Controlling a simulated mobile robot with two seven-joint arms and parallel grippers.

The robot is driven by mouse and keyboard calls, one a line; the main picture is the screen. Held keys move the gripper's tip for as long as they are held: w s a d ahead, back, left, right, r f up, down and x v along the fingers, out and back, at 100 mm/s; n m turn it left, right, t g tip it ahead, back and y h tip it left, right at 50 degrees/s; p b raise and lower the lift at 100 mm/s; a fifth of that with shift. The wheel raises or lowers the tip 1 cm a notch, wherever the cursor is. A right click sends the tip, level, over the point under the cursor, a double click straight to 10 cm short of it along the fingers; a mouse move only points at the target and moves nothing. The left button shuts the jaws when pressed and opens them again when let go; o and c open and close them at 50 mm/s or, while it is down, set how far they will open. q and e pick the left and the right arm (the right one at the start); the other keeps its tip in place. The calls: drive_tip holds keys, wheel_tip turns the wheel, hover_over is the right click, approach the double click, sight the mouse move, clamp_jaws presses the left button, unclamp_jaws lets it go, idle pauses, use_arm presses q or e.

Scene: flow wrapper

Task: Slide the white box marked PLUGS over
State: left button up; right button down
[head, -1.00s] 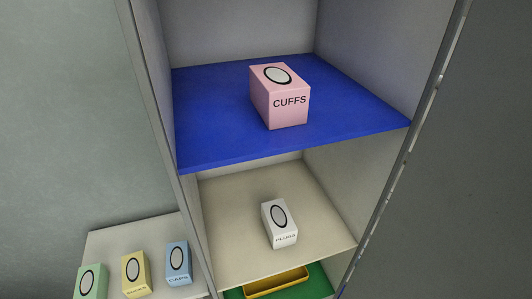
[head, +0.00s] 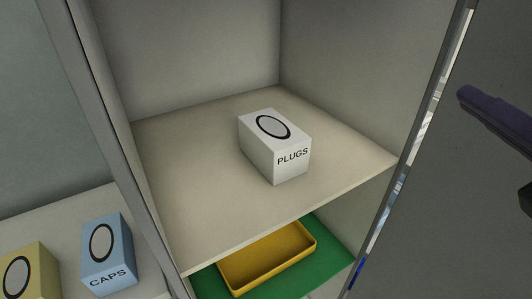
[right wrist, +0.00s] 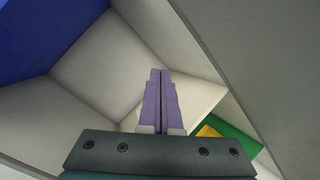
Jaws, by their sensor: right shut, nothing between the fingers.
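The white box marked PLUGS (head: 274,146) stands upright near the middle of the beige shelf (head: 190,190) in the head view, with a dark ring on its top. My right gripper (head: 466,94) shows at the right edge of the head view, outside the cabinet and apart from the box. In the right wrist view its purple fingers (right wrist: 160,74) are shut together and empty, pointing toward the cabinet. I cannot make out the box in that view. My left gripper is not in view.
A cabinet side edge (head: 420,165) stands between my right gripper and the box. A blue CAPS box (head: 107,255) and a yellow box (head: 25,275) stand at the left. The shelf around PLUGS is clear.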

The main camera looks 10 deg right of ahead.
drive_tip(key=s+a+f+n+g+y+b, duration=0.1)
drive_tip(key=a+f+n+y+b, duration=0.3)
drive_tip(key=f+n, duration=0.35)
drive_tip(key=s+a+f+n+y+b, duration=0.1)
drive_tip(key=a+f+n+y+b, duration=0.2)
drive_tip(key=f+n+b, duration=0.4)
drive_tip(key=p, duration=0.4)
approach(294, 162)
drive_tip(key=shift+y, duration=0.4)
drive_tip(key=x, duration=0.5)
drive_tip(key=shift+w+d, duration=0.15)
drive_tip(key=shift+w, duration=0.1)
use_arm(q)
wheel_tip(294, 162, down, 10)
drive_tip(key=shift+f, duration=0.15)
use_arm(e)
drive_tip(key=shift+x, duration=0.75)
